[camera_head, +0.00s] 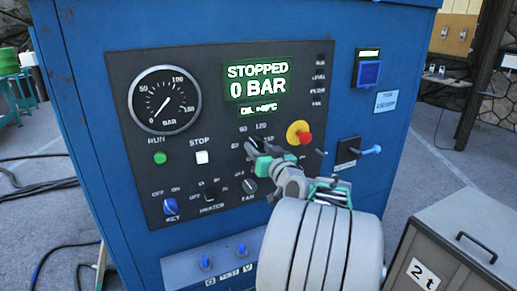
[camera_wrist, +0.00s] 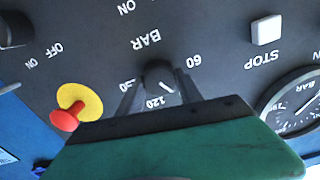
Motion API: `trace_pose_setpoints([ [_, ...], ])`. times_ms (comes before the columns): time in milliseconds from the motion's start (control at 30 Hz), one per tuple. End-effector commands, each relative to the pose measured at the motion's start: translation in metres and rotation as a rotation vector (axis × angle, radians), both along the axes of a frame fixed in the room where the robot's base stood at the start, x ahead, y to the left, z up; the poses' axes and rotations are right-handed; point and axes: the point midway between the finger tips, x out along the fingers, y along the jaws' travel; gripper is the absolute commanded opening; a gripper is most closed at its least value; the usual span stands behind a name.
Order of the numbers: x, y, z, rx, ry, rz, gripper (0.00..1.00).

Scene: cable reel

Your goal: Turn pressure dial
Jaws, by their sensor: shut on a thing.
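The pressure dial (camera_wrist: 155,72) is a small black knob with a white pointer line, amid 60, 120 and BAR marks on the dark panel. In the wrist view its pointer slants to the lower right, between 60 and 120. My gripper (camera_wrist: 158,86) has its two dark fingers on either side of the knob, shut on it. In the head view my gripper (camera_head: 256,148) reaches to the panel and hides most of the dial. The round gauge (camera_head: 165,100) has its needle at the low end. The green display (camera_head: 258,80) reads STOPPED and 0 BAR.
A red mushroom button on a yellow base (camera_head: 299,132) sits close right of my gripper. The RUN button (camera_head: 160,158), STOP button (camera_head: 202,157), key switch (camera_head: 170,206) and fan knob (camera_head: 249,186) are nearby. A grey box (camera_head: 455,240) stands at the lower right.

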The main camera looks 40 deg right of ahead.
Motion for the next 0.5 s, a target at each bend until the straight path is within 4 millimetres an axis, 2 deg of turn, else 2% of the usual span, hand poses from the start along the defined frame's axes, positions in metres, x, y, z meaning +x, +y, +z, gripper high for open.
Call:
trace_pose_setpoints([
  [67, -0.0001, -0.0001, -0.0001, 0.000, 0.000, -0.001, 0.25],
  [333, -0.0002, -0.0002, -0.0001, 0.000, 0.000, -0.001, 0.03],
  [500, -0.0002, -0.0003, -0.0004, 0.005, 0.000, -0.001, 0.02],
])
